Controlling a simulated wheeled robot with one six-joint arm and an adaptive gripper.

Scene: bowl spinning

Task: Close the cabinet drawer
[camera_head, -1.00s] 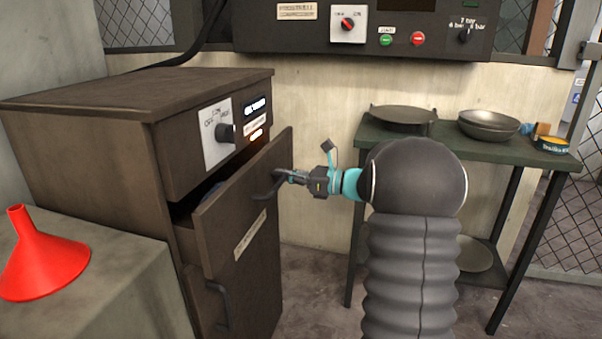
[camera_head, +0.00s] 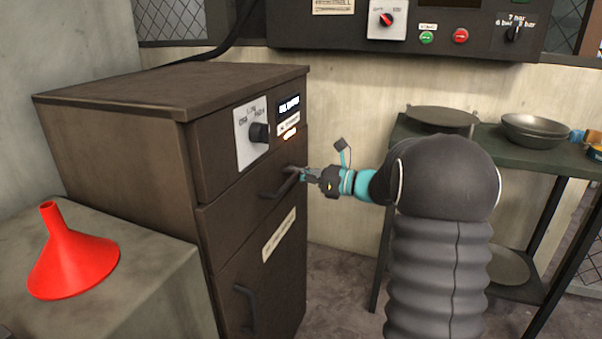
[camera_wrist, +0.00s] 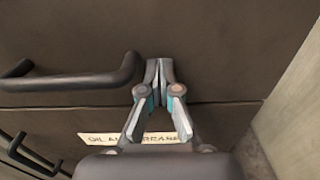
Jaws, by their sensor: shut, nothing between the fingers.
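The brown cabinet (camera_head: 120,150) stands at the left in the head view. Its drawer (camera_head: 240,215), below the knob panel, sits flush with the cabinet front, with only a thin seam around it. The drawer's dark handle (camera_head: 280,185) shows near its right side; the handle also shows in the wrist view (camera_wrist: 80,82). My gripper (camera_head: 303,173) is at the drawer front beside the handle. In the wrist view my gripper (camera_wrist: 158,65) has its fingertips together, to the right of the handle, against or very near the drawer face. Exact contact is unclear.
A red funnel (camera_head: 70,255) stands on a grey block (camera_head: 150,285) at the left. A dark table (camera_head: 490,150) with pans (camera_head: 535,130) stands at the right. A control panel (camera_head: 410,28) hangs on the back wall. A lower door handle (camera_head: 247,310) juts from the cabinet.

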